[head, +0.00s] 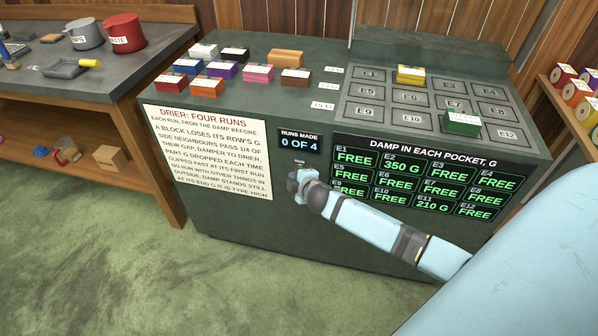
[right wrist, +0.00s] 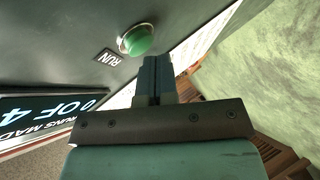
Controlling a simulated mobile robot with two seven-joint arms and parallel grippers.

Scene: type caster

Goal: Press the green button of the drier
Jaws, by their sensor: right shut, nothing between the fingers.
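The drier (head: 230,215) is a dark green cabinet. Its green button (right wrist: 138,40) shows in the right wrist view, round and set in a light ring on the front panel, beside a RUN label (right wrist: 107,57). My right gripper (right wrist: 155,62) is shut and empty, its fingertips close to the button; I cannot tell whether they touch it. In the head view my right gripper (head: 299,176) is in front of the panel, below the runs display (head: 300,141), and hides the button. The display reads 0 OF 4. My left gripper is not in view.
A yellow block (head: 410,74) and a green block (head: 462,122) sit in the pocket grid. Several coloured blocks (head: 222,70) stand on the top's left. A damp display (head: 410,180) is on the front. A table (head: 130,75) with pots is left, a shelf (head: 560,100) right.

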